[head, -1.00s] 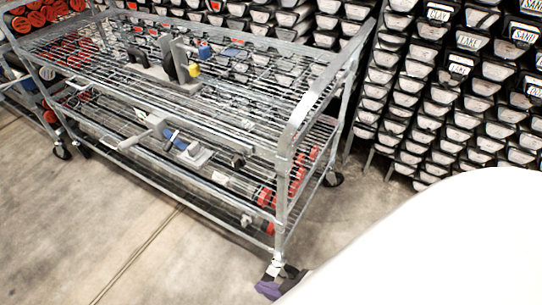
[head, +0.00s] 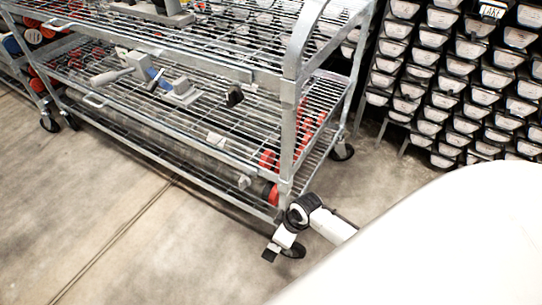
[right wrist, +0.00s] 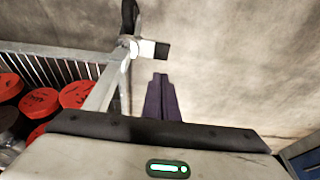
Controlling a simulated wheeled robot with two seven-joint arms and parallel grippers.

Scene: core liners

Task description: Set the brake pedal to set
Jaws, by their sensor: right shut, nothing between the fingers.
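A small white part with a black end, which looks like the brake pedal (right wrist: 150,48), sticks out to the right at the foot of the cart's corner leg in the right wrist view. A dark caster wheel (right wrist: 130,14) shows beyond it. I cannot tell whether the pedal is up or down. My right gripper (right wrist: 159,77) has its purple fingers together and empty, apart from the pedal in the picture, pointing towards it. In the head view, the near corner caster (head: 293,251) is partly covered by white and black parts. My left gripper is not in view.
The wire-shelf cart (head: 170,133) carries tools and red-ended tubes. The cart's corner leg (right wrist: 108,86) and red canisters (right wrist: 76,95) are left of my right fingers. Racks of labelled core boxes (head: 460,80) stand behind. Concrete floor (head: 130,240) lies open in front.

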